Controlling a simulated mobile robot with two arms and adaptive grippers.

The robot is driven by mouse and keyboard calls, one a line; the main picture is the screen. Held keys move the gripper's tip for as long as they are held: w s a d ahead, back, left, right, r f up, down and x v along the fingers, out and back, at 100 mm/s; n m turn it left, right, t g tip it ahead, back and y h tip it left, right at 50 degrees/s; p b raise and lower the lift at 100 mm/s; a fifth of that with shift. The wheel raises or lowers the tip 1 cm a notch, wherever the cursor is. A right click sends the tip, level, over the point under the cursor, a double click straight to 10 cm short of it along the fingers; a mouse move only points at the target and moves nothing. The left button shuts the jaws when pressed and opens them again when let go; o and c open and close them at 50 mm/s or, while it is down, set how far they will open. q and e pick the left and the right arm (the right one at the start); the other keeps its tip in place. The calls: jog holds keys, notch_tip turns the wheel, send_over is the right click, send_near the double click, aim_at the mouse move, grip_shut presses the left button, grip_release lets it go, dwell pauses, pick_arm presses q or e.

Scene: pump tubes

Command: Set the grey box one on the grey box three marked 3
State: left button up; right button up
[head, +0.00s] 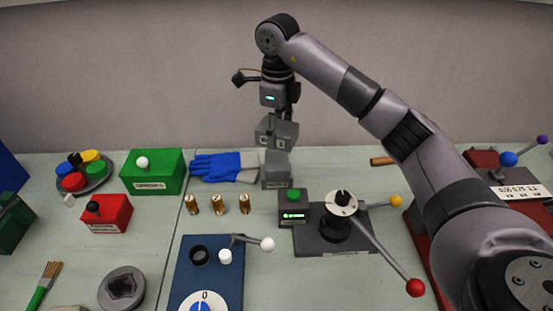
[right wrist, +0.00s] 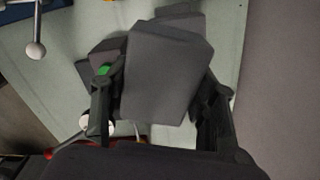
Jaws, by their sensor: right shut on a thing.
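My right gripper (head: 277,127) is shut on a grey box, grey box one (head: 284,134), and holds it up in the air. In the right wrist view the same box (right wrist: 165,78) sits between the two fingers, slightly tilted in the picture. A second grey box, seemingly grey box three (head: 276,170), stands on the table just under the held box in the head view, with a visible gap between them. Its mark is too small to read. My left gripper is not in view.
Blue gloves (head: 222,168) lie just left of the standing grey box. A dark device with a green button (head: 293,196) is in front of it, beside a dial base with a red-knobbed lever (head: 415,287). Several brass pieces (head: 217,204) stand front left. A green box (head: 153,173) is farther left.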

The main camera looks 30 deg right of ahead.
aim_at(277, 167)
notch_tip(277, 167, down, 4)
jog(key=shift+r+p, duration=0.1)
jog(key=shift+p, duration=0.3)
notch_tip(277, 167, down, 5)
jog(key=shift+r+p, duration=0.15)
jog(key=shift+p, duration=0.3)
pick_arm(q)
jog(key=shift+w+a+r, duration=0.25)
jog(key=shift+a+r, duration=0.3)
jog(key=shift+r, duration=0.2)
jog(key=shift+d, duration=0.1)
pick_arm(e)
jog(key=shift+f, duration=0.2)
jog(key=o, duration=1.3)
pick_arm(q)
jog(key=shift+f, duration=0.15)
pick_arm(e)
jog(key=shift+r, duration=0.15)
